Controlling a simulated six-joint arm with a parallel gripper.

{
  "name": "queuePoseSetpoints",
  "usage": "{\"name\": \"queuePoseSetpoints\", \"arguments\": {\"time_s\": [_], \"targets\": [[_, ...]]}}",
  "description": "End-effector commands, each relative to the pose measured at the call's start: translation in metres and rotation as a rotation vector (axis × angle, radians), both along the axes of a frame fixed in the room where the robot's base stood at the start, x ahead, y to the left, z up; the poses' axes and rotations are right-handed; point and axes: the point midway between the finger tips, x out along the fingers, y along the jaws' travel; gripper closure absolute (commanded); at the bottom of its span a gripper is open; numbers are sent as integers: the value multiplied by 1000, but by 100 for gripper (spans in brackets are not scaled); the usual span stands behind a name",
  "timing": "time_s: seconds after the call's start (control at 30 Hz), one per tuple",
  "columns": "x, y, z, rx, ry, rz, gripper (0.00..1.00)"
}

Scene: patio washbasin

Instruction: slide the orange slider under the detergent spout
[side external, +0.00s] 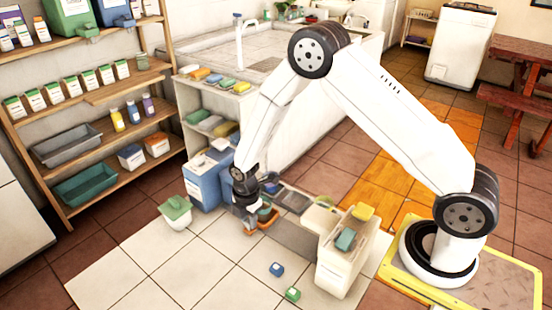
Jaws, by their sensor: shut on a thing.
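An orange piece (264,221), which looks like the orange slider, sits low on a dark track or strip on the pale tiled floor. My gripper (246,222) points down at its left side and is shut on it; the fingers are small and partly hidden by the wrist. A blue box-like container (204,187) with a white label stands just left of my gripper. I cannot make out a detergent spout on it; my arm covers part of that area.
A white-and-green bin (175,213) stands at left. A cream box (341,255) with sponges on top stands right of the track. The basin counter (290,75) is behind. Front-left tiles are clear.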

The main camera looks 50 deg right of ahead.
Motion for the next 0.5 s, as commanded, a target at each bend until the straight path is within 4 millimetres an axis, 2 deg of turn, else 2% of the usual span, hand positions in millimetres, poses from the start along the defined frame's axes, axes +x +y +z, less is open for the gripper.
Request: {"name": "queuePoseSetpoints", "arguments": {"time_s": [0.3, 0.5], "targets": [[29, 0, 0, 0, -2, 0, 100], [35, 0, 0, 0, -2, 0, 100]]}}
